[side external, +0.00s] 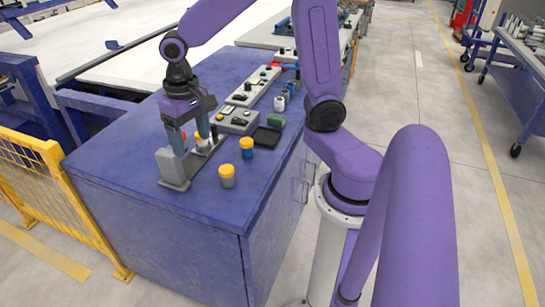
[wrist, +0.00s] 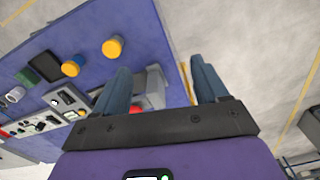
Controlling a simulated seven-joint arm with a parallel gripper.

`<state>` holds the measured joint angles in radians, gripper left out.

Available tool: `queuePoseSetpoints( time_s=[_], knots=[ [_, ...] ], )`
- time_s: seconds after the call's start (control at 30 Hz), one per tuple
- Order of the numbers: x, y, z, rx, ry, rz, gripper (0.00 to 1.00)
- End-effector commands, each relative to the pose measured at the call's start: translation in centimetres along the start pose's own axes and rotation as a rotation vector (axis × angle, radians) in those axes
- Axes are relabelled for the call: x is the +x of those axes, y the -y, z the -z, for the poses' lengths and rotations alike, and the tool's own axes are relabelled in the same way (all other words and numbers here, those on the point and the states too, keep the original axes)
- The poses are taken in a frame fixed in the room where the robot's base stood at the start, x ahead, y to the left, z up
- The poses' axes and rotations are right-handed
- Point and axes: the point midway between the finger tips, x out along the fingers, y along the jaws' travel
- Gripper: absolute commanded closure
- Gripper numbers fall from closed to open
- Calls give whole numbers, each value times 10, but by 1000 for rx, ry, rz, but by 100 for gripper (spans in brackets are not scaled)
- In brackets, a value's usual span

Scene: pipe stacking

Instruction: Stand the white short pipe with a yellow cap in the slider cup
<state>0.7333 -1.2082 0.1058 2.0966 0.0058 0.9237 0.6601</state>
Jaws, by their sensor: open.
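A short pipe with a yellow cap and whitish body (side external: 200,142) is upright beside the slider rail in the side view, partly covered by a finger. I cannot tell whether this pipe is in the slider cup, as the cup is not clearly visible. The slider fixture has a grey end block (side external: 170,166) and a flat base. My gripper (side external: 192,150) is open above the fixture, pointing down, with its fingers apart. In the wrist view nothing is clasped between its fingertips (wrist: 160,78).
A yellow-capped grey pipe (side external: 227,177) and a yellow-capped blue pipe (side external: 246,149) stand on the blue table (side external: 150,225). A red part (wrist: 137,112) is by the fixture. Control boxes (side external: 238,121), a dark tray (side external: 266,137) and a green part (side external: 276,120) lie farther back.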

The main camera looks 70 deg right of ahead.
Motion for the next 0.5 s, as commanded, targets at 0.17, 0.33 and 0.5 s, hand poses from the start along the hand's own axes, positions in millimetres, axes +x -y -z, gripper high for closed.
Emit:
queuePoseSetpoints(
  time_s=[0.17, 0.33, 0.5],
  knots=[
    [-7, 7, -73, -430, -4, 6, 27],
    [-8, -2, -134, -823, -7, 11, 27],
    [-5, -18, -175, -1124, -9, 14, 27]
  ],
)
